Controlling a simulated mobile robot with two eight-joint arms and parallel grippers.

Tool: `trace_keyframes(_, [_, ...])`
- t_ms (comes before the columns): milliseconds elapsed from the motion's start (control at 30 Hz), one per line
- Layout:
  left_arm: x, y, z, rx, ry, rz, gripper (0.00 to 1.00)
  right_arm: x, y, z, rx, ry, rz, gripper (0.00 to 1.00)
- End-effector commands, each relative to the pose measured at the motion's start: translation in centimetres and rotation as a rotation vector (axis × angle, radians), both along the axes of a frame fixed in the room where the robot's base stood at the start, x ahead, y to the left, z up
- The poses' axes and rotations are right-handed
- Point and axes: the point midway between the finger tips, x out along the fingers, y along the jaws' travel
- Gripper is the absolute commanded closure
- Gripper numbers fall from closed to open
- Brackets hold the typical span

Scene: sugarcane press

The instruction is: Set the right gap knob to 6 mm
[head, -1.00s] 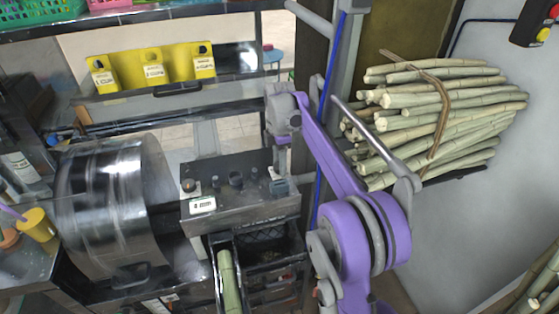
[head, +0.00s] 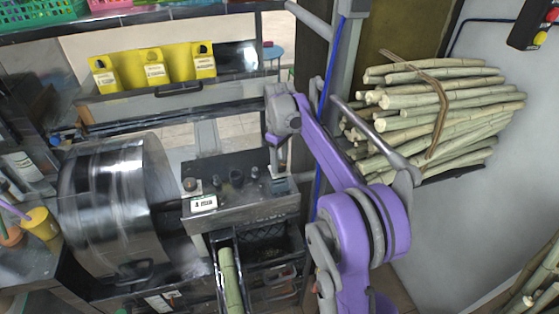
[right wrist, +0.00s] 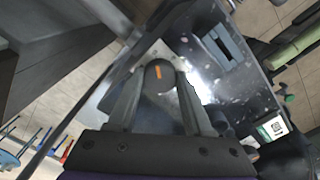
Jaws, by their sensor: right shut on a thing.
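The right gap knob (right wrist: 158,78) is a dark round knob with an orange mark on top. It shows in the right wrist view between the two fingers of my right gripper (right wrist: 160,86), which are shut on its sides. In the head view my right gripper (head: 277,170) points down at the right end of the grey press housing (head: 240,205); there the fingers hide the knob. A small white display (head: 203,203) sits on the housing's front left; its reading is too small to be sure of. My left gripper is in no view.
A shiny steel drum (head: 105,205) stands left of the housing. Dark knobs (head: 236,178) stand on the housing top, left of my gripper. A cane stalk (head: 231,282) lies in the chute below. A tied cane bundle (head: 440,110) is at the right, beyond my arm.

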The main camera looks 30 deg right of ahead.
Motion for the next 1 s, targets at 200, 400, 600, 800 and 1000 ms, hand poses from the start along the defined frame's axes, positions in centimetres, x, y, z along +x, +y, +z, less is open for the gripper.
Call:
trace_keyframes(200, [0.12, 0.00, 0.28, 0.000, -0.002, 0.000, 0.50, -0.01, -0.06, 0.08, -0.001, 0.000, -0.206, 1.00])
trace_keyframes(400, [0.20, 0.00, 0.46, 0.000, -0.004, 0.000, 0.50, -0.01, -0.05, 0.08, -0.001, -0.001, -0.396, 1.00])
trace_keyframes(600, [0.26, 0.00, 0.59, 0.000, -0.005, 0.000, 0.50, -0.02, -0.04, 0.06, -0.001, 0.000, -0.582, 1.00])
trace_keyframes(800, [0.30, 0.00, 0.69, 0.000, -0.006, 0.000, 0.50, -0.03, -0.04, 0.03, -0.001, 0.000, -0.743, 1.00])
trace_keyframes(1000, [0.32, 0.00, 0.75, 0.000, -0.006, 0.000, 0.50, -0.03, -0.03, 0.01, 0.000, 0.001, -0.861, 1.00])
